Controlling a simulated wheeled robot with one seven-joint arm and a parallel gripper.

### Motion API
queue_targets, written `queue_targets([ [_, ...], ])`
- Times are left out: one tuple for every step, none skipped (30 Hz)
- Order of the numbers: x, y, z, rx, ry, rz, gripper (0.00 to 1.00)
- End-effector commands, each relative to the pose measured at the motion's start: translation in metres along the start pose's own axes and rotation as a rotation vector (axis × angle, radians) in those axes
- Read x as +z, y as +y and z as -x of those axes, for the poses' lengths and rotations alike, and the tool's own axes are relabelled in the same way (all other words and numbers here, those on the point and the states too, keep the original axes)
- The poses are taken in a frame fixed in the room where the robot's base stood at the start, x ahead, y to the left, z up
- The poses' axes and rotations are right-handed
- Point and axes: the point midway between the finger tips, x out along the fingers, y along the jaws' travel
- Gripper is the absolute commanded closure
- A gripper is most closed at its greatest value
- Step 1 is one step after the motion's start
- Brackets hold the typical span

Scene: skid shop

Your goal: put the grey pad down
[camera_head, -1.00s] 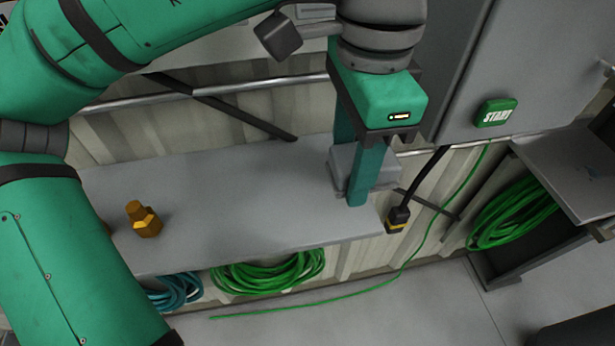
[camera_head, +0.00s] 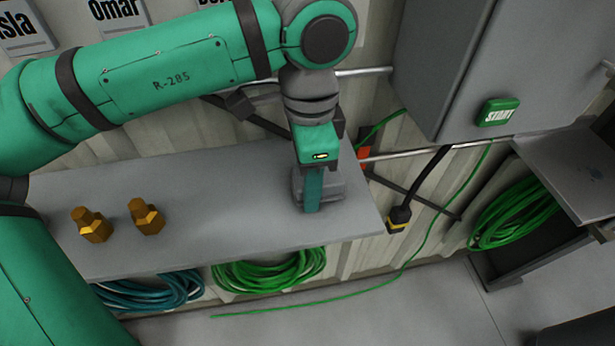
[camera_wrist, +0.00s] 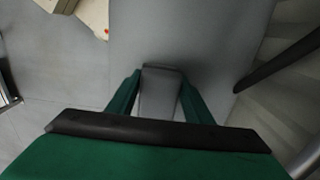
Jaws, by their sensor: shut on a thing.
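The grey pad (camera_head: 331,187) is a small grey block at the right part of the grey shelf (camera_head: 220,215). My gripper (camera_head: 312,208) is shut on it, with a green finger in front of the pad in the head view. In the wrist view the pad (camera_wrist: 160,95) sits between the two green fingers (camera_wrist: 158,98). The pad is at or very near the shelf top; I cannot tell whether it touches. The far finger is hidden in the head view.
Two brass fittings (camera_head: 92,225) (camera_head: 147,216) stand on the shelf's left part. A black cable with a yellow-banded plug (camera_head: 399,217) hangs right of the shelf's end. A grey cabinet with a green START button (camera_head: 497,112) is at the upper right. The shelf's middle is clear.

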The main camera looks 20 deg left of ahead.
Motion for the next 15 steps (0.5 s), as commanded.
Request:
queue_targets([
  [-0.0002, 0.0000, 0.0000, -0.001, 0.000, 0.000, 0.72],
  [-0.0003, 0.0000, 0.0002, -0.001, 0.000, 0.000, 0.72],
  [-0.0003, 0.0000, 0.0002, -0.001, 0.000, 0.000, 0.72],
  [-0.0003, 0.0000, 0.0003, -0.001, 0.000, 0.000, 0.72],
  [-0.0003, 0.0000, 0.0003, -0.001, 0.000, 0.000, 0.72],
  [-0.0003, 0.0001, 0.0001, 0.000, 0.001, 0.000, 0.72],
  [-0.0002, 0.0001, -0.0004, 0.000, 0.001, 0.000, 0.72],
  [-0.0002, 0.0001, -0.0012, 0.000, 0.001, 0.000, 0.72],
  [-0.0002, 0.0001, -0.0023, 0.000, 0.000, 0.000, 0.72],
  [-0.0002, 0.0001, -0.0030, 0.000, 0.000, 0.000, 0.72],
  [-0.0001, 0.0001, -0.0038, 0.000, 0.000, 0.000, 0.72],
  [-0.0002, 0.0001, -0.0049, 0.000, 0.001, 0.000, 0.72],
  [-0.0002, 0.0002, -0.0057, 0.000, 0.001, 0.001, 0.72],
  [-0.0002, 0.0003, -0.0065, 0.001, 0.001, 0.000, 0.72],
  [-0.0002, 0.0003, -0.0075, 0.001, 0.001, 0.000, 0.72],
])
